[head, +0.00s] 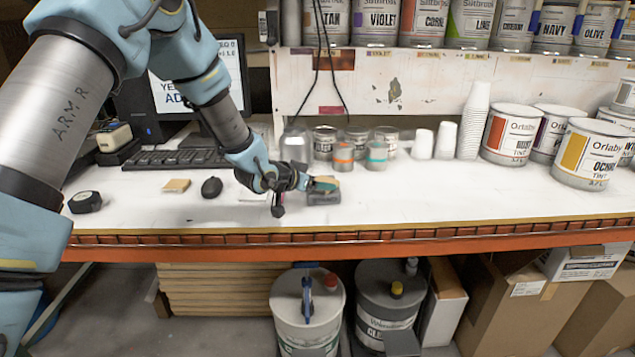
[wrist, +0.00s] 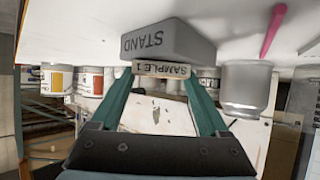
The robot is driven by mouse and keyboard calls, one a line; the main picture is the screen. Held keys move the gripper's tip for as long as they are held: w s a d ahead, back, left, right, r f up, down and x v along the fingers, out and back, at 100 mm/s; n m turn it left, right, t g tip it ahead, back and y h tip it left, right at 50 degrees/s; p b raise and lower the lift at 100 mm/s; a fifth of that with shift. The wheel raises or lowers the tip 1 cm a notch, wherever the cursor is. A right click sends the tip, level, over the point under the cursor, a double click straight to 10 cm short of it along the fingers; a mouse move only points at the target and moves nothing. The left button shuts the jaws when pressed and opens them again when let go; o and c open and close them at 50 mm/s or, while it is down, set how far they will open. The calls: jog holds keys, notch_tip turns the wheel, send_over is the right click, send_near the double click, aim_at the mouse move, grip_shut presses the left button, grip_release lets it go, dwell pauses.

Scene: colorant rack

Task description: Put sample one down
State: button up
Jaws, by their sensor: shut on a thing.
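Sample one is a small tan block marked "SAMPLE 1" (wrist: 163,69), held between the teal fingers of my gripper (wrist: 161,76). The wrist view is upside down. The grey block marked "STAND" (wrist: 160,42) is right beside the sample there, on the white bench top. In the head view my gripper (head: 313,184) is low over the bench, with the sample (head: 329,182) at its tip just above the grey stand (head: 324,198). I cannot tell whether the sample touches the stand. My fingers hide the sample's ends.
Small cans (head: 325,142) and paper cups (head: 446,139) stand behind the gripper. Large Orlaby tins (head: 510,134) stand at the right. A mouse (head: 211,187), keyboard (head: 180,159) and tape measure (head: 85,202) lie left. The bench front edge (head: 420,234) is near; bench right of the stand is clear.

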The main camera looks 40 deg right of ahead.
jog(key=shift+f, duration=0.15)
jog(key=o, duration=1.2)
jog(key=shift+a+r, duration=0.1)
jog(key=shift+r, duration=0.1)
jog(key=b+v, duration=0.3)
jog(key=v, duration=0.8)
jog(key=shift+a+r, duration=0.2)
jog(key=shift+a, duration=0.15)
jog(key=shift+s, duration=0.1)
